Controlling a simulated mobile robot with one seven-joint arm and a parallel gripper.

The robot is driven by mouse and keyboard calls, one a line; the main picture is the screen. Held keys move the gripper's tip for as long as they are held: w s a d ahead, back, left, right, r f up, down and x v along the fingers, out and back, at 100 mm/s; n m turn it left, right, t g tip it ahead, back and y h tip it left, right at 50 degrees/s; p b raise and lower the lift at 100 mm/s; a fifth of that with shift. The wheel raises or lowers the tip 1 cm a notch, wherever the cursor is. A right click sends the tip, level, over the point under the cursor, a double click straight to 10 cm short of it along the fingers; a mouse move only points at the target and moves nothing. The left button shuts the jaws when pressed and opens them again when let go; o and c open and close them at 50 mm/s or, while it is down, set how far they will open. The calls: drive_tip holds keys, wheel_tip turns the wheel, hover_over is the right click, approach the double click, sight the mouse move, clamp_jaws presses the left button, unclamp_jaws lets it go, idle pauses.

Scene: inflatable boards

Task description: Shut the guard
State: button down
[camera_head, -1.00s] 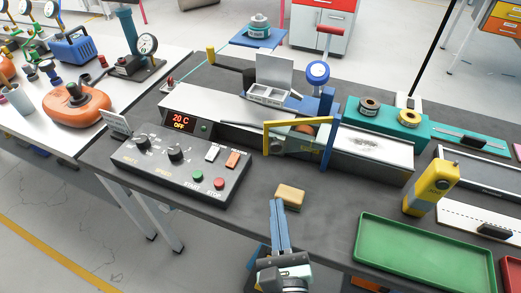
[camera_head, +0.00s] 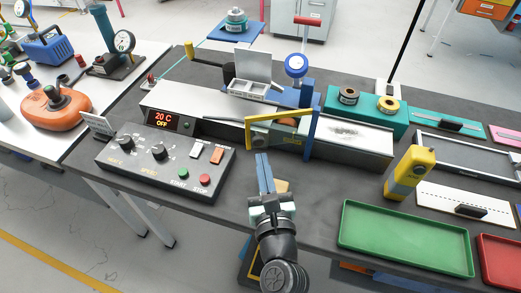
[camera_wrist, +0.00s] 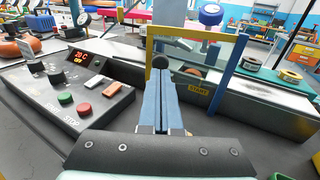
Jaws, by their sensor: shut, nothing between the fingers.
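The guard is a clear panel in a yellow frame (camera_head: 280,115) beside a blue post (camera_head: 310,130), over the long grey machine. Its free left edge stands nearer the front than the post, so it looks swung outward; the exact angle is hard to tell. In the wrist view the yellow frame (camera_wrist: 195,34) rises just beyond the fingers, with the blue post (camera_wrist: 228,65) to its right. My gripper (camera_head: 262,157) is shut and empty, in front of and below the guard's left edge. It also shows in the wrist view (camera_wrist: 163,75), where its fingers hide part of the guard; contact cannot be told.
A control box (camera_head: 165,162) with knobs and buttons stands left of my gripper. A blue round gauge (camera_head: 296,66) stands behind the guard.

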sight(248, 132)
drive_tip(key=shift+w+a, duration=0.15)
drive_tip(key=shift+w, duration=0.65)
drive_tip(key=shift+w+a, duration=0.1)
drive_tip(key=shift+w, duration=0.65)
drive_tip(key=shift+w, duration=0.1)
drive_tip(key=shift+w+a+r+p, duration=0.1)
drive_tip(key=shift+w+a+p, duration=0.45)
drive_tip(key=shift+w+p, duration=0.2)
drive_tip(key=shift+w+a+p, duration=0.25)
drive_tip(key=shift+w+a, duration=0.05)
drive_tip(key=shift+w, duration=0.3)
drive_tip(key=shift+w+a+p, duration=0.2)
drive_tip(key=shift+w+a, duration=0.05)
drive_tip(key=shift+w, duration=0.35)
drive_tip(key=shift+w+a, duration=0.15)
drive_tip(key=shift+w, duration=0.55)
drive_tip(key=shift+w+a, duration=0.15)
drive_tip(key=shift+w, duration=0.55)
drive_tip(key=shift+w, duration=0.1)
